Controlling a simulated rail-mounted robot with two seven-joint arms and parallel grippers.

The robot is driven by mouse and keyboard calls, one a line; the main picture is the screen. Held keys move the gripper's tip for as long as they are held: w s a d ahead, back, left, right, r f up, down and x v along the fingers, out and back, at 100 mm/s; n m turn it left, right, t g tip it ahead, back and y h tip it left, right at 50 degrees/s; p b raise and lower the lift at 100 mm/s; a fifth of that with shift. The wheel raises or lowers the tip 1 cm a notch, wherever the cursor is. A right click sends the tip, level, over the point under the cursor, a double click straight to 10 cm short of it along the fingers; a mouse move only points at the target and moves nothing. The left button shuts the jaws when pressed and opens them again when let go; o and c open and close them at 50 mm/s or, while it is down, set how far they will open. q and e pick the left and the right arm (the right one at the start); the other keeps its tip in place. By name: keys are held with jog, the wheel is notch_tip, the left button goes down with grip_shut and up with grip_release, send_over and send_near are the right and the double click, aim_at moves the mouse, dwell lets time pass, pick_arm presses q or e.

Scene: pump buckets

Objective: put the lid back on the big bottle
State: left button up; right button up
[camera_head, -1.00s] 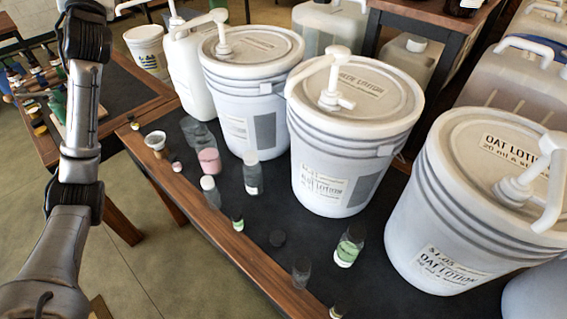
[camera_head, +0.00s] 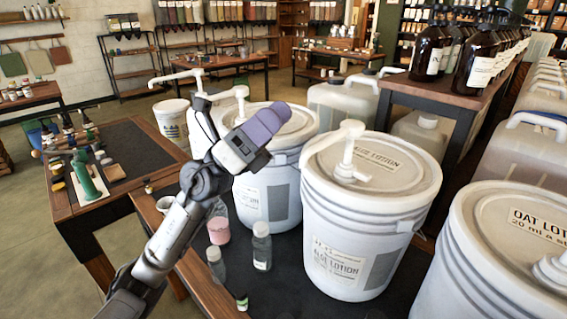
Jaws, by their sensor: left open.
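My left gripper (camera_head: 262,124), with purple-grey finger pads, is raised over the work table in front of the pump buckets. It is open, and nothing shows between its fingers. Below it stand a clear bottle with pink contents (camera_head: 219,230), a grey bottle with a pale cap (camera_head: 262,250) and a smaller grey bottle (camera_head: 215,265). I cannot tell which is the big bottle; my arm partly hides the pink one. A small green-labelled vial (camera_head: 242,301) stands at the bottom edge. I see no loose lid now. My right gripper is out of view.
White pump buckets stand close by: one behind my gripper (camera_head: 265,195), the aloe lotion bucket (camera_head: 350,235) and the oat lotion bucket (camera_head: 480,260). Their pumps stick up. A side table (camera_head: 75,205) holds small items at left. Brown pump bottles (camera_head: 480,55) stand at back right.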

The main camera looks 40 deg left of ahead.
pick_arm(q)
jog(key=s+d+f+m+g+y+p, duration=0.2)
jog(key=d+f+m+g+y, duration=0.1)
jog(key=d+f+m+g, duration=0.65)
jog(key=s+d+f+m+g+y+p, duration=0.1)
jog(key=s+d+f+m+g+y, duration=0.15)
jog(key=d+f+m+g, duration=0.75)
jog(key=w+a+f+m+t+y+p, duration=0.1)
jog(key=a+f+m+y, duration=0.4)
jog(key=a+f+y, duration=0.8)
jog(key=shift+w+a+f+y+p, duration=0.2)
jog(key=shift+f+y+p, duration=0.35)
jog(key=shift+y+p, duration=0.3)
jog(key=shift+t, duration=0.25)
notch_tip(320, 180, down, 8)
jog(key=shift+d+f+b, duration=0.1)
jog(key=shift+f+b, duration=0.05)
jog(key=shift+b, duration=0.35)
jog(key=shift+f, duration=0.15)
